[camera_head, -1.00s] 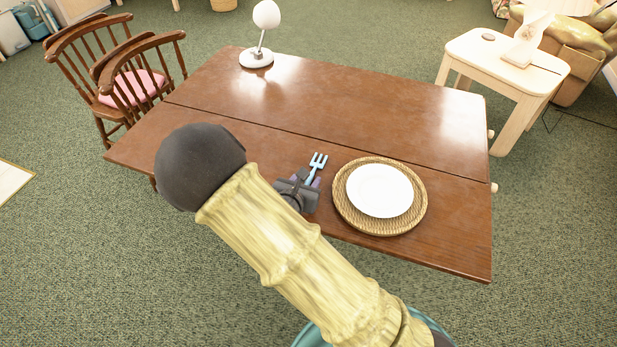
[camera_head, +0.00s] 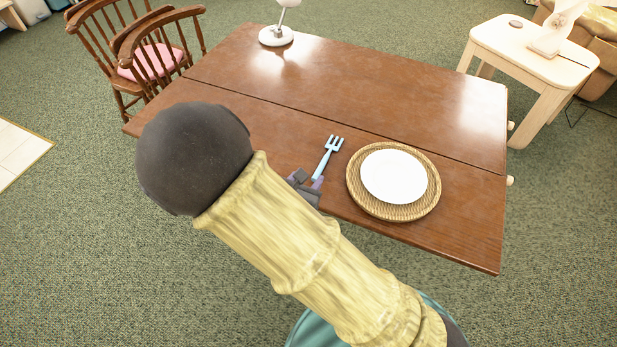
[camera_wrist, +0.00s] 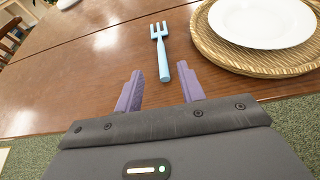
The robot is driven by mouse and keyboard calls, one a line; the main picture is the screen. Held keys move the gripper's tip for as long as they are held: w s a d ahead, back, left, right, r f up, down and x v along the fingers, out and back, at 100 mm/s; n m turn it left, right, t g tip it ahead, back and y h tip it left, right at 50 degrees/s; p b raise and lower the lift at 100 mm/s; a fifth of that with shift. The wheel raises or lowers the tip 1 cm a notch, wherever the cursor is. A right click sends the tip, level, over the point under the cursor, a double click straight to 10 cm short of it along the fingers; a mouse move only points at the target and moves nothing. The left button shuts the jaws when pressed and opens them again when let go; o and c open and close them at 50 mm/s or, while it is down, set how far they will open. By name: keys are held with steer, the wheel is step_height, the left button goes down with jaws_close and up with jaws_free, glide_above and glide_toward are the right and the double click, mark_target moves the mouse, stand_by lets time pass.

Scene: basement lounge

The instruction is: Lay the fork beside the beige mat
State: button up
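The light blue fork (camera_head: 327,158) lies on the wooden table just left of the round beige woven mat (camera_head: 354,193), with a narrow strip of bare wood between them. Its tines point toward the far side of the table. In the wrist view the fork (camera_wrist: 161,52) lies ahead of my gripper (camera_wrist: 159,85), whose two purple fingers are spread apart with nothing between the tips. The mat (camera_wrist: 213,50) is at the upper right there. In the head view my gripper (camera_head: 309,182) is at the near table edge, close to the fork's handle and partly hidden by my arm.
A white plate (camera_head: 394,176) sits on the mat. A white lamp (camera_head: 277,37) stands at the far left of the wooden table (camera_head: 430,110). Wooden chairs (camera_head: 160,55) are on the left, and a pale side table (camera_head: 530,62) is at the right. The table's middle is clear.

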stand_by(0.3)
steer(key=shift+d, duration=0.3)
steer(key=d+m+g+h, duration=0.1)
steer(key=d+m+g, duration=0.1)
steer(key=d+m, duration=0.1)
steer(key=s+d+m+g+h, duration=0.1)
steer(key=d+m, duration=0.2)
steer(key=d, duration=0.1)
steer(key=s+d+r+m+g+h, duration=0.1)
steer(key=d+m+g, duration=0.1)
steer(key=d, duration=0.2)
steer(key=shift+s+d+m+g+h, duration=0.1)
steer(key=shift+s+m+g+h, duration=0.05)
steer(key=shift+m+g+h, duration=0.2)
steer(key=s+d+m+g, duration=0.1)
steer(key=m, duration=0.1)
steer(key=s+d+m+g, duration=0.2)
steer(key=m, duration=0.1)
steer(key=s+d+m+g+y, duration=0.1)
steer(key=s+d+m+g, duration=0.1)
steer(key=shift+d+r+m, duration=0.1)
steer(key=shift+d+m, duration=0.05)
steer(key=shift+m, duration=0.2)
step_height(320, 180, up, 6)
steer(key=s+d+m+y, duration=0.1)
steer(key=m+y, duration=0.6)
steer(key=m, duration=0.8)
steer(key=shift+d+t, duration=0.35)
steer(key=shift+d, duration=0.25)
